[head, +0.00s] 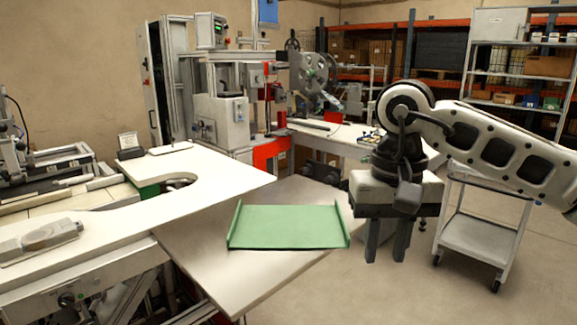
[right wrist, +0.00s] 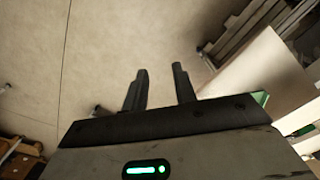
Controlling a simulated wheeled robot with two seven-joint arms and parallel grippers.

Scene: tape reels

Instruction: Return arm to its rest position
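My right arm (head: 490,145) comes in from the right in the head view. My right gripper (head: 387,242) points down, to the right of the table with the green tray and above the floor. Its two fingers stand apart with a gap between them and nothing in it. In the right wrist view the fingers (right wrist: 158,90) are also apart, with bare floor beyond them. My left gripper does not show in either view.
A green tray (head: 288,228) lies on the grey tabletop (head: 190,235). A white worktop (head: 215,165) adjoins it at the left. A machine with a reel (head: 312,72) stands behind. A grey cart (head: 480,235) stands right of the gripper. Open floor (head: 400,300) lies in front.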

